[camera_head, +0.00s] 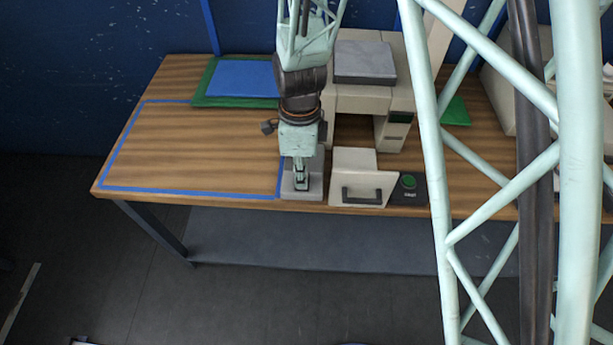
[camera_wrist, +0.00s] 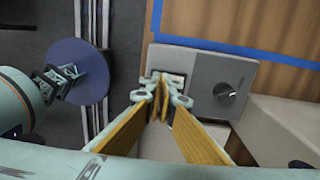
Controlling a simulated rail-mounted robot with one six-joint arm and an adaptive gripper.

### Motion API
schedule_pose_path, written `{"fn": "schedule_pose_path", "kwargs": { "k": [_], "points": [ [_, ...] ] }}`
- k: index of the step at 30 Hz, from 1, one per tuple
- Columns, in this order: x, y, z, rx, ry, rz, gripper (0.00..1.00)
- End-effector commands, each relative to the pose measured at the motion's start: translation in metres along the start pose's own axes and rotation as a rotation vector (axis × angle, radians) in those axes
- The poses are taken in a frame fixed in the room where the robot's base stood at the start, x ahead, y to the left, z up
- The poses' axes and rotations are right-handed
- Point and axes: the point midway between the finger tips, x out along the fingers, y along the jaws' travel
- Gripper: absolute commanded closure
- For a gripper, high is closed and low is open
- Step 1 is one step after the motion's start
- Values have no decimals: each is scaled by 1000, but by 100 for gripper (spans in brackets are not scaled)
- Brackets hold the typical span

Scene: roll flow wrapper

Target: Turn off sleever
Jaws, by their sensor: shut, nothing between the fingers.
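The sleever is a beige machine (camera_head: 365,103) on the wooden table, right of my gripper. A small grey control box (camera_head: 314,188) sits at the table's front edge. It also shows in the wrist view (camera_wrist: 208,66), with a round dark knob (camera_wrist: 226,95) on its top. My gripper (camera_head: 301,185) points down over the control box, with its fingers closed and empty. In the wrist view, the closed fingertips (camera_wrist: 162,92) are over the box's left part and partly cover a small recessed panel or switch there. I cannot tell whether they touch it.
A beige block with a dark handle (camera_head: 362,193) and a black box with a green button (camera_head: 408,182) stand right of the control box. Blue tape (camera_head: 190,192) outlines a clear table area at left. A blue sheet on a green mat (camera_head: 205,98) lies behind.

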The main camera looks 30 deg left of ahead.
Motion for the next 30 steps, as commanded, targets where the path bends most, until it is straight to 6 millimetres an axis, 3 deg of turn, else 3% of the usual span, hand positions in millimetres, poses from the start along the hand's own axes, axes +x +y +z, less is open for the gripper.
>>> {"fn": "schedule_pose_path", "kwargs": {
  "k": [30],
  "points": [
    [-5,-16,0,0,0,1,100]
  ]
}}
